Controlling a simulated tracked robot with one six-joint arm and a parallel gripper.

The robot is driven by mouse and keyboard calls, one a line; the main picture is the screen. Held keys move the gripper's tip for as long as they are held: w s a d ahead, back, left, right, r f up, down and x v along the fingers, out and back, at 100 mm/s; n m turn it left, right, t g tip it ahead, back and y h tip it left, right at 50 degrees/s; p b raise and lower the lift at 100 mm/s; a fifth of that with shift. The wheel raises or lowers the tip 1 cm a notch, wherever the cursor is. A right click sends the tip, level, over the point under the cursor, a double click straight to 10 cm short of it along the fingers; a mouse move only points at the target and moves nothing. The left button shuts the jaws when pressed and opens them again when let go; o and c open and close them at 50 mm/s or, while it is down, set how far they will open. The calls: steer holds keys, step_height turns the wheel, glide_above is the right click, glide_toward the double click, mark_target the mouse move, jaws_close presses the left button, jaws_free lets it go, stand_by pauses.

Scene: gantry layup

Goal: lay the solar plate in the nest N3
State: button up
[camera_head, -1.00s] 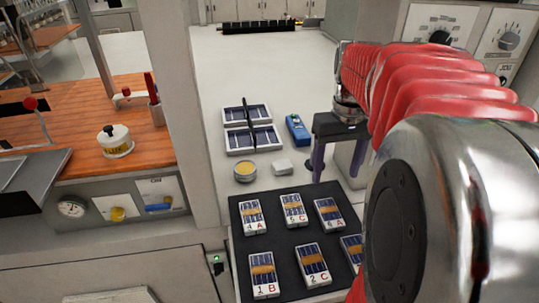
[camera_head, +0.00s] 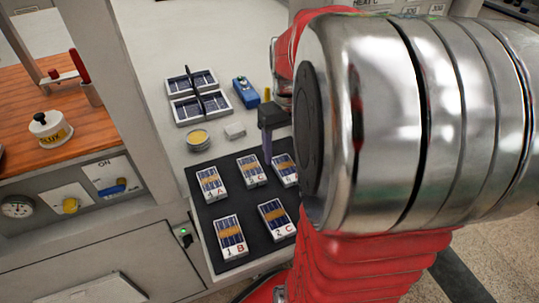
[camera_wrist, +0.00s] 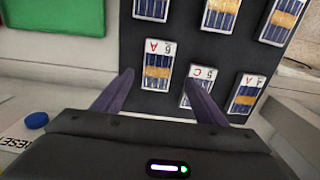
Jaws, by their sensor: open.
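Several small solar plates, dark blue cells with an orange band and a printed number and letter, lie on a black mat (camera_head: 208,226). In the head view they include 4 A (camera_head: 211,184), 5 C (camera_head: 251,170), 1 B (camera_head: 230,238) and 2 C (camera_head: 276,219). Plate 6 A (camera_head: 283,172) is partly hidden by my arm. My gripper (camera_wrist: 159,78) is open and empty, pointing at the mat's far row. In the wrist view plate 6 A (camera_wrist: 157,72) shows between its fingers and 5 C (camera_wrist: 199,86) beside the right finger. No nest marked N3 is legible.
Beyond the mat are a round tin (camera_head: 198,139), a small white block (camera_head: 235,131), a blue device (camera_head: 246,92) and white divided trays (camera_head: 196,107). A blue button (camera_wrist: 37,120) and green panel (camera_wrist: 62,15) show in the wrist view.

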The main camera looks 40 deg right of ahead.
mark_target(286, 168)
steer(key=shift+f, duration=0.25)
steer(key=shift+s+d+f, duration=0.1)
steer(key=shift+s+f, duration=0.05)
steer(key=shift+f, duration=1.1)
steer(key=shift+s+d+f, duration=0.1)
steer(key=shift+f, duration=1.15)
steer(key=shift+c, duration=0.6)
steer(key=c, duration=1.3)
step_height(286, 168, up, 10)
steer(key=shift+r, duration=0.1)
